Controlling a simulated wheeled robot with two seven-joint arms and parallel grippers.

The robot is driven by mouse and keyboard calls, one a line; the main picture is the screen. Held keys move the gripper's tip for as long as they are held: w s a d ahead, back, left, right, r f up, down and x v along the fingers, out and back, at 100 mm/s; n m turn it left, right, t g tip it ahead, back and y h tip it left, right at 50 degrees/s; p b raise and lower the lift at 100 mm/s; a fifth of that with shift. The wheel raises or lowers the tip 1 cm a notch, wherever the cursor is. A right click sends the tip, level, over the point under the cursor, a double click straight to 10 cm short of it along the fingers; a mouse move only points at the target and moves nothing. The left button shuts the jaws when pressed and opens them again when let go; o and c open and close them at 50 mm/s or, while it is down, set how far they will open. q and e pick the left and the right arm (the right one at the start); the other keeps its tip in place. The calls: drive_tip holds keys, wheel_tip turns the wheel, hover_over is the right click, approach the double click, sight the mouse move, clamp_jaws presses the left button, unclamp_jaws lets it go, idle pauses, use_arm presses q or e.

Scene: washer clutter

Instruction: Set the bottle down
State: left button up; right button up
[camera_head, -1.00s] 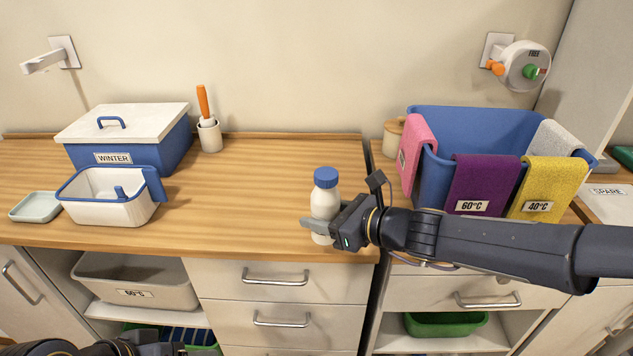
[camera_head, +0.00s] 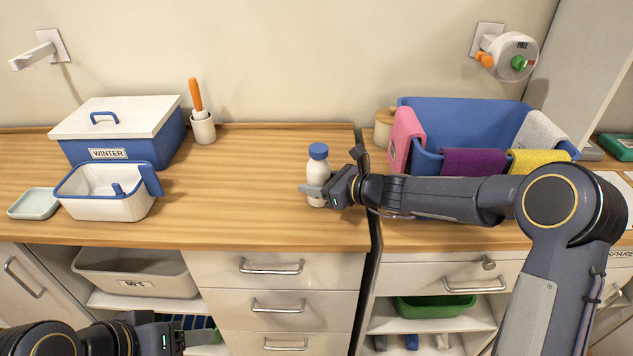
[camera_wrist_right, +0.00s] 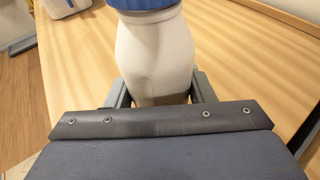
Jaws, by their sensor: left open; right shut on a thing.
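A white bottle (camera_head: 318,172) with a blue cap is upright at the right part of the wooden counter (camera_head: 240,215). My right gripper (camera_head: 322,190) is shut around its lower body. In the right wrist view the bottle (camera_wrist_right: 153,52) stands between the two fingers of the right gripper (camera_wrist_right: 160,92). I cannot tell whether its base touches the counter, as the gripper hides part of it. My left gripper (camera_head: 172,338) is at the lower left, below the counter's front edge, empty and open.
A blue WINTER box (camera_head: 122,138), a white and blue tub (camera_head: 105,195), a pale dish (camera_head: 34,203) and a cup with an orange-handled tool (camera_head: 202,128) stand left. A blue basket (camera_head: 465,115) with cloths stands right, beyond a gap. The counter's middle is clear.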

drive_tip(key=shift+f, duration=0.1)
drive_tip(key=o, duration=1.1)
